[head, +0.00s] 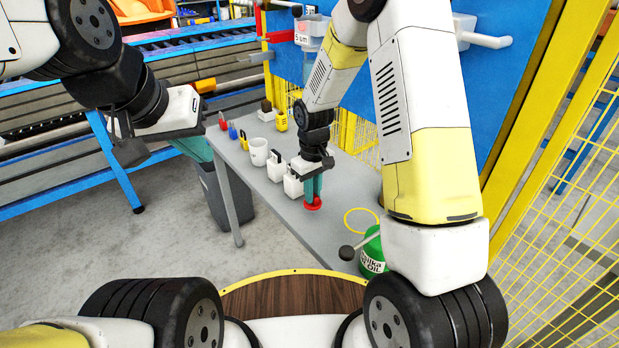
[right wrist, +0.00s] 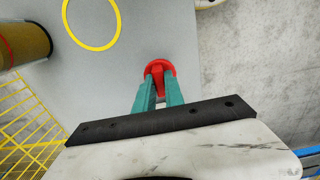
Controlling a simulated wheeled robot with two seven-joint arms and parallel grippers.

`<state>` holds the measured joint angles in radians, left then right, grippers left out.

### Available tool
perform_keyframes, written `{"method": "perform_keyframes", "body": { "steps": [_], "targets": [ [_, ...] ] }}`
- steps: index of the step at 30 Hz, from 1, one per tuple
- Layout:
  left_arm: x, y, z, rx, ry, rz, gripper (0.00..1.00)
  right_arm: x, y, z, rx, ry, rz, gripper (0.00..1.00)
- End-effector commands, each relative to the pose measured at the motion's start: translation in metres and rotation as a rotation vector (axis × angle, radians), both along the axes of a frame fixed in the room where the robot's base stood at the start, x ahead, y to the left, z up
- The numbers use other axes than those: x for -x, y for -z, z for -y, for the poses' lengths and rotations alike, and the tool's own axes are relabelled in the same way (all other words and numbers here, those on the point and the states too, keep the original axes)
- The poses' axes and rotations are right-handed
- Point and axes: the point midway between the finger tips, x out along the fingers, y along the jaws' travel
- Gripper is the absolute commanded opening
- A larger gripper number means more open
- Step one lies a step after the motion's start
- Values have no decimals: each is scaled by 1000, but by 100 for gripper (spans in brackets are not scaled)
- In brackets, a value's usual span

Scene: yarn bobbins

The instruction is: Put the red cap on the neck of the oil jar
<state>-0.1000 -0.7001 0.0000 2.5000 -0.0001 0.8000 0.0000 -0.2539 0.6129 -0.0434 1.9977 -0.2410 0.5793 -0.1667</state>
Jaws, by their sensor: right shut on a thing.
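The red cap (head: 312,204) is held between the teal fingertips of my right gripper (head: 314,188), just over the grey table. In the right wrist view the cap (right wrist: 160,68) sits at the tips, with the right gripper (right wrist: 158,92) shut on its upright red part. The green oil jar (head: 373,252) stands to the right of the cap, near the table's front end. My right arm partly covers it, and I cannot see its neck clearly. My left gripper (head: 198,150) hangs left of the table, away from the cap and jar; its finger gap is not clear.
A yellow ring (head: 361,221) lies flat on the table (head: 335,222) between cap and jar. A white mug (head: 259,151), white holders (head: 293,184) and small tools stand further back. A dark knob on a rod (head: 346,253) shows beside the jar. Yellow mesh fencing (head: 560,220) borders the right.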

Motion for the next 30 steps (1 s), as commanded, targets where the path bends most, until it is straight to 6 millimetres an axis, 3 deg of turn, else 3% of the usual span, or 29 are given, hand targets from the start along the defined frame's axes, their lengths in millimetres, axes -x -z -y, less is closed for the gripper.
{"method": "perform_keyframes", "body": {
  "steps": [3,10,16,27,28,30],
  "targets": [
    [0,0,0,0,0,0,0,-17,2,3,-1,2,1,0],
    [0,0,0,0,0,0,0,-32,5,6,0,2,0,0],
    [0,0,0,0,0,0,0,-30,36,6,1,0,-3,0],
    [0,0,0,0,0,0,0,-30,41,6,1,1,-1,0],
    [0,0,0,0,0,0,0,-30,41,6,1,1,-1,16],
    [0,0,0,0,0,0,0,-30,41,6,0,1,0,29]
  ]
}}
